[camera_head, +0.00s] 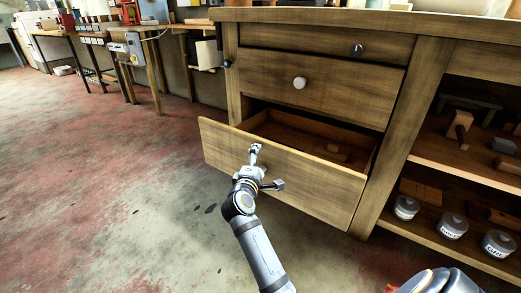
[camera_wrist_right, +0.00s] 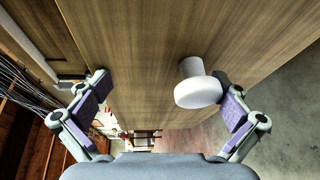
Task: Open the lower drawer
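The lower drawer (camera_head: 310,185) of the wooden cabinet is pulled well out, and its inside shows. In the head view my right gripper (camera_head: 267,168) is in front of the drawer face, and the drawer's knob is mostly hidden there. In the right wrist view the round white knob (camera_wrist_right: 198,92) stands out from the wooden drawer front (camera_wrist_right: 150,45). My right gripper (camera_wrist_right: 165,95) is open, with its fingers wide apart. The knob lies between them, close to the right-hand finger; I cannot tell whether they touch. My left gripper is not in view.
Two shut drawers are above, the middle one with a white knob (camera_head: 299,83), the top one with a dark knob (camera_head: 357,49). Shelves with cans (camera_head: 452,228) stand right. The floor (camera_head: 110,190) at left is clear.

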